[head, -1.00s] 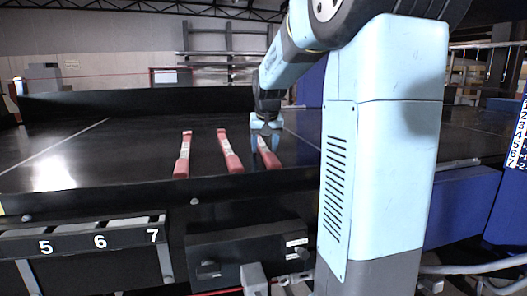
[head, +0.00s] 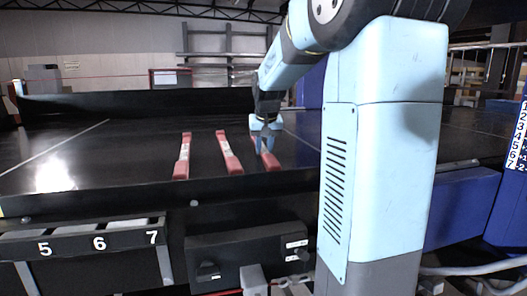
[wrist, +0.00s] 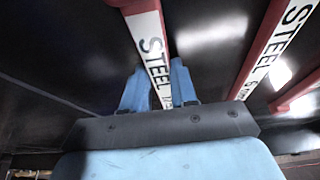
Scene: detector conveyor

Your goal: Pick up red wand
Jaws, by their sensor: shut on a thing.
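Three red wands with white labels lie side by side on the black conveyor: a left wand (head: 182,157), a middle wand (head: 228,153) and a right wand (head: 268,158). My gripper (head: 264,141) is over the right wand, pointing down. In the wrist view my gripper (wrist: 160,85) has its two blue fingers on either side of a red wand (wrist: 147,40), whose white label reads "STEEL". It is shut on this wand. The wand still appears at the belt surface; any gap beneath it cannot be told. The gripper body hides part of the wand.
Another wand (wrist: 270,50) lies close beside the held one in the wrist view. The black conveyor (head: 90,165) is bare to the left of the wands. A numbered rack (head: 100,242) and a black control box (head: 248,254) sit below its front edge.

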